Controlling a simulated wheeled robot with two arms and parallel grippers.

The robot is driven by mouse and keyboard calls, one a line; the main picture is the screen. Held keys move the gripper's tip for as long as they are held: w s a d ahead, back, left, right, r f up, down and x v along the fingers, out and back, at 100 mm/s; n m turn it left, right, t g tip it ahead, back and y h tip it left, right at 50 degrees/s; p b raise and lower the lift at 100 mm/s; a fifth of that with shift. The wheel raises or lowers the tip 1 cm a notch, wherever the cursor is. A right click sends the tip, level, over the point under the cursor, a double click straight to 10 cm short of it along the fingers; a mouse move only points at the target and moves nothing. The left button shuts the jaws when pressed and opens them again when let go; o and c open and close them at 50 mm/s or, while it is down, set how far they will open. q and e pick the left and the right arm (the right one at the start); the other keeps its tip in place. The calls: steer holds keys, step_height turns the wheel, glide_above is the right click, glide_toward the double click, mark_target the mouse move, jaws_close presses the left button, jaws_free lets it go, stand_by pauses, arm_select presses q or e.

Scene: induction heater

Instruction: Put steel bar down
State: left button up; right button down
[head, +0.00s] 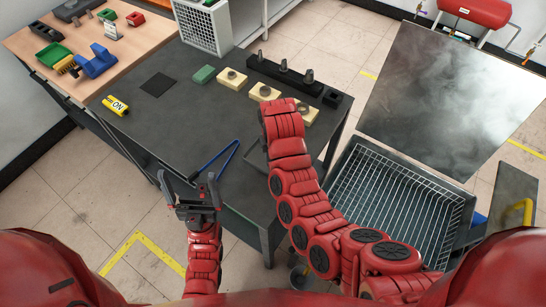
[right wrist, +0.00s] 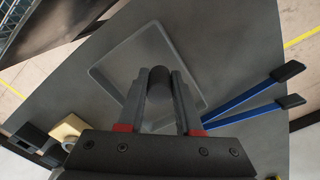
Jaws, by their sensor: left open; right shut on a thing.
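The steel bar (right wrist: 158,78) is a dark round bar seen nearly end-on in the right wrist view. My right gripper (right wrist: 162,88) is shut on it, with one finger on each side. Bar and fingers are over a shallow grey tray (right wrist: 122,62) on the dark table; I cannot tell whether the bar touches the tray floor. In the head view my right arm hides the right gripper and bar. My left gripper (head: 188,182) is open and empty, in front of the table's near edge.
Blue-handled tongs (head: 217,158) lie beside the tray; they also show in the right wrist view (right wrist: 252,110). Beige blocks (head: 264,93), a green block (head: 203,75) and a dark tool rack (head: 284,75) stand at the table's back. A wire-rack bin (head: 400,205) is at right.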

steer(key=shift+w+a+r, duration=0.1)
steer(key=shift+w+r, duration=0.05)
steer(key=shift+w, duration=1.1)
steer(key=shift+w+a+f+p, duration=0.15)
steer(key=shift+w+p, duration=0.25)
steer(key=shift+w, duration=0.4)
steer(key=shift+w, duration=0.1)
steer(key=shift+f+p, duration=0.4)
steer(key=shift+p, duration=0.15)
steer(key=shift+f+p, duration=0.3)
steer(key=shift+f, duration=1.1)
steer(key=shift+f, duration=0.15)
